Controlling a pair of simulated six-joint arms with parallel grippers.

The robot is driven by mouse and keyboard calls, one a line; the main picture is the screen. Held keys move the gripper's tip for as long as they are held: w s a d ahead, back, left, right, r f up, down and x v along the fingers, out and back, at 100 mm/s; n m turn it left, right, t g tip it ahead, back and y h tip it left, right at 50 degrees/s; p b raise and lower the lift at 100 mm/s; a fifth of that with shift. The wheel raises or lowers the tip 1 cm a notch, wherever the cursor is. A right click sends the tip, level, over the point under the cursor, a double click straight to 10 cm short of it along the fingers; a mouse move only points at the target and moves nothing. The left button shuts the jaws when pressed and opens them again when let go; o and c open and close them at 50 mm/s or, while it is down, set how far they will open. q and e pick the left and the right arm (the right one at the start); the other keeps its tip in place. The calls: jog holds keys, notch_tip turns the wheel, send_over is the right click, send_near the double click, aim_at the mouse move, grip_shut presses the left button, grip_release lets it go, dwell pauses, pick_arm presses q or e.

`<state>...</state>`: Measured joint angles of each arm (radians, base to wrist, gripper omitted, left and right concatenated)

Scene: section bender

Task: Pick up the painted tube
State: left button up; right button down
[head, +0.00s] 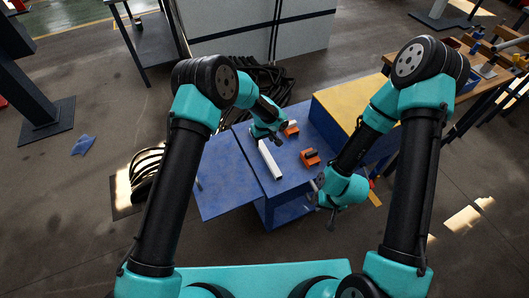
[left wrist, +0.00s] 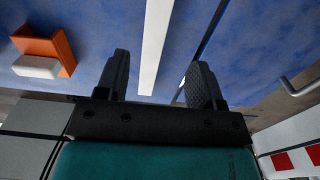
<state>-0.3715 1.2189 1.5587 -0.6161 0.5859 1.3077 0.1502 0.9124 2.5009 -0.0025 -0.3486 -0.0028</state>
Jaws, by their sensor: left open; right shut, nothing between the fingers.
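The painted tube (head: 270,161) is a long white bar lying on the blue bench top (head: 241,133). It also shows in the left wrist view (left wrist: 155,45), running lengthwise between the two fingers. My left gripper (head: 266,139) is over the tube's far end in the head view. In the left wrist view the left gripper (left wrist: 158,80) is open, with a dark finger on each side of the tube and gaps to both. Whether the fingers are down at tube height I cannot tell. My right gripper (head: 326,211) is shut and empty, right of the bench and apart from the tube.
A yellow-topped blue cabinet (head: 345,102) stands at the right. Black curved pieces (head: 146,169) lie on the floor at left.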

aim_at(265, 150)
pick_arm(q)
jog(key=shift+f, duration=1.75)
jog(key=shift+f, duration=0.1)
jog(key=shift+w+d+f, duration=0.1)
jog(key=shift+d+f, duration=0.05)
jog(key=shift+f, duration=1.1)
jog(key=shift+w+d+f, duration=0.1)
jog(key=shift+f, duration=1.15)
jog(key=shift+c, duration=0.3)
jog(key=c, duration=1)
jog(key=shift+c, duration=0.2)
jog(key=shift+r, duration=0.1)
